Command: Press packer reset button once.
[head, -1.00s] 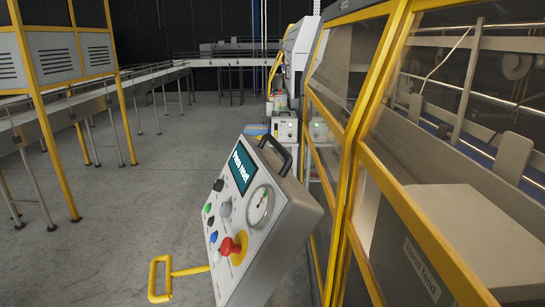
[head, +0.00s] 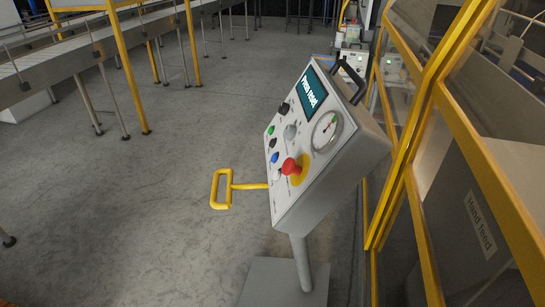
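A grey control box (head: 345,178) stands tilted on a post right of centre in the head view. Its teal screen (head: 313,91) reads "Press reset". On its face are a green button (head: 269,131), a black one (head: 272,143), a blue one (head: 275,157) and a pale one (head: 277,174) along the left side. A red mushroom button (head: 291,167) sits on a yellow disc. The small labels are too small to read, so I cannot tell which button is marked reset. Neither of my grippers is in view.
A yellow handle (head: 222,190) sticks out left of the box. The post stands on a grey floor plate (head: 262,283). The yellow-framed packer guard (head: 405,175) is close on the right. A conveyor (head: 75,57) runs at the upper left. The floor (head: 130,220) left of the box is clear.

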